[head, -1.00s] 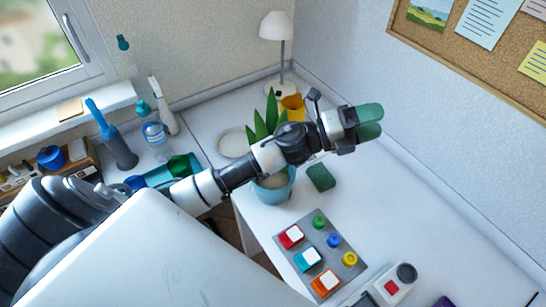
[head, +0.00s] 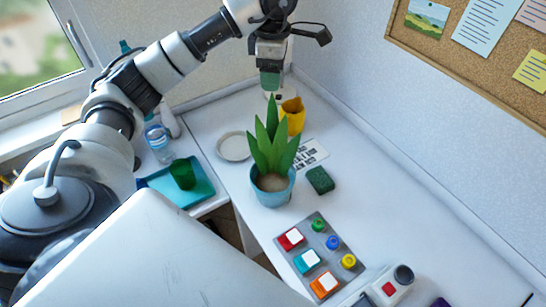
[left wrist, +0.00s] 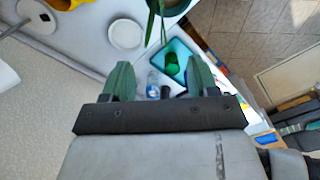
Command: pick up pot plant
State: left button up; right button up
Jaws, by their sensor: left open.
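The pot plant (head: 272,155) has long green leaves and a light blue pot (head: 271,194). It stands upright on the white desk in the head view. My left gripper (head: 271,80) points down above and behind the plant, apart from it. In the left wrist view the left gripper (left wrist: 160,80) is open, with nothing between its green fingers. Part of the plant (left wrist: 160,8) shows at the top edge of that view, beyond the fingers. My right gripper is not in view.
A yellow cup (head: 293,114) stands behind the plant, a white plate (head: 233,146) to its left and a green sponge (head: 320,181) to its right. A button panel (head: 322,255) lies in front. A blue tray (head: 203,188) holds a green cup (head: 182,174).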

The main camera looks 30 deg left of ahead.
aim_at(274, 97)
pick_arm(q)
notch_tip(274, 97, down, 3)
jog(key=shift+p, duration=0.45)
jog(key=shift+f+p, duration=0.25)
jog(key=shift+p, duration=0.05)
notch_tip(274, 97, down, 4)
jog(key=shift+w+r+p, duration=0.15)
jog(key=shift+p, duration=0.9)
jog(key=shift+f, duration=0.55)
grip_shut()
jog(key=shift+w+r, duration=0.15)
